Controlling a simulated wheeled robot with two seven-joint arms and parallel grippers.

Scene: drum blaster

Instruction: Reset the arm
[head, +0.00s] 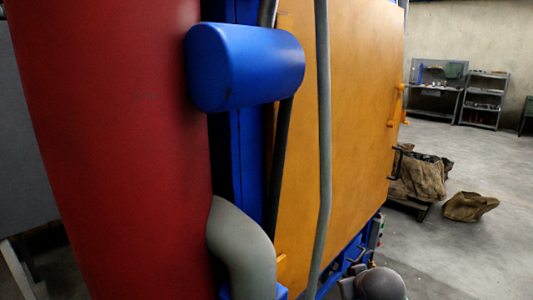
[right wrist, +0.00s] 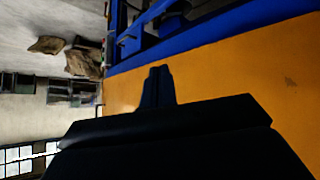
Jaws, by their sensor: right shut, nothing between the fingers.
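My right gripper (right wrist: 160,72) shows dark in the right wrist view, its two fingers together and empty. Behind it is the orange panel (right wrist: 215,85) of the machine; whether the fingers touch it I cannot tell. In the head view the same wide orange panel (head: 360,110) stands at the middle right. A rounded dark grey part (head: 380,284) at the bottom edge may be my right arm; its gripper is not visible there. My left arm and gripper are not in view.
A large red cylinder (head: 110,130) fills the left, with a blue cylinder (head: 245,67) beside it. A grey pipe (head: 323,150) runs upright before the panel. Brown sacks (head: 420,178) lie right of the machine, and shelves (head: 485,98) stand far behind. The right floor is mostly open.

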